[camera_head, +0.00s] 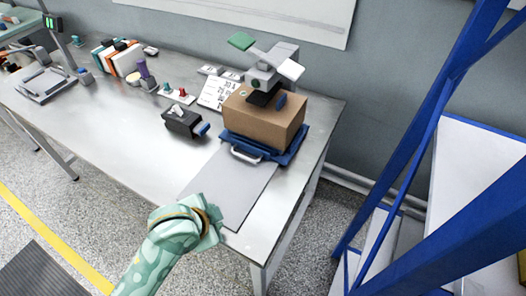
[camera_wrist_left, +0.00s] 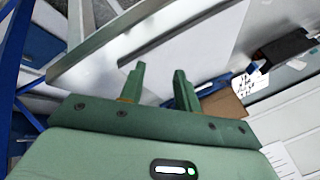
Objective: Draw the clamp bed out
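The blue clamp bed (camera_head: 288,152) sits on the bench's right part, under a brown block (camera_head: 262,124). Its pale bar handle (camera_head: 243,155) faces the front edge. A grey clamp head (camera_head: 268,72) stands over the block. My left gripper (camera_head: 214,218) is over the front edge of the bench, in front of the handle and apart from it. In the left wrist view its two green fingers (camera_wrist_left: 158,76) are apart with nothing between them. The blue bed (camera_wrist_left: 213,86) and brown block (camera_wrist_left: 224,106) show beyond the right finger there. My right gripper is not in view.
A bare grey plate (camera_head: 232,190) lies in front of the bed. A small black device (camera_head: 183,121) stands left of it, and a printed card (camera_head: 216,93) behind. Blue rack posts (camera_head: 420,130) rise on the right, beyond the bench end.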

